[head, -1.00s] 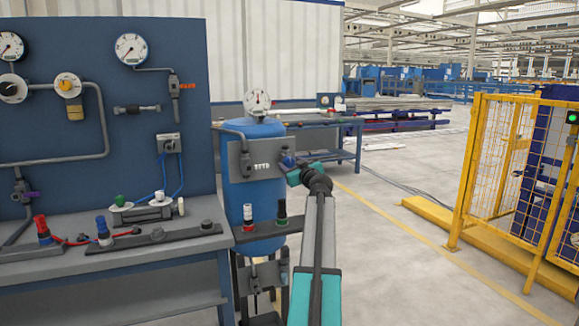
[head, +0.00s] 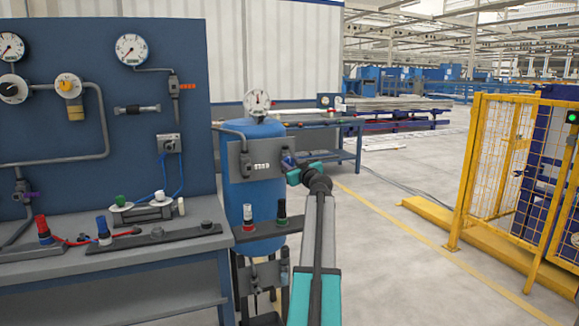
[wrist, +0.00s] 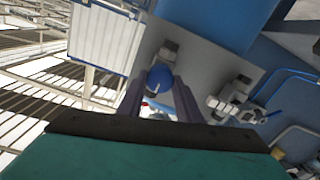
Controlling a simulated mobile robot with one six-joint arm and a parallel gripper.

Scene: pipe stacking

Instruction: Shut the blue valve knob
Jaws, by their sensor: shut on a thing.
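The blue valve knob (wrist: 160,77) is a round blue ball shape in the wrist view, beside a grey fitting on a grey plate. My gripper (wrist: 162,90) has its two dark fingers on either side of the knob and is shut on it. In the head view my gripper (head: 287,162) is at the right edge of the grey plate (head: 256,158) on the blue tank (head: 240,196). There the knob is small and partly hidden by the gripper, so its turn angle cannot be told.
A workbench (head: 120,245) with a blue gauge panel (head: 120,90) stands on the left. A gauge (head: 257,101) tops the tank. A yellow fence (head: 500,170) stands right; the floor between is clear.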

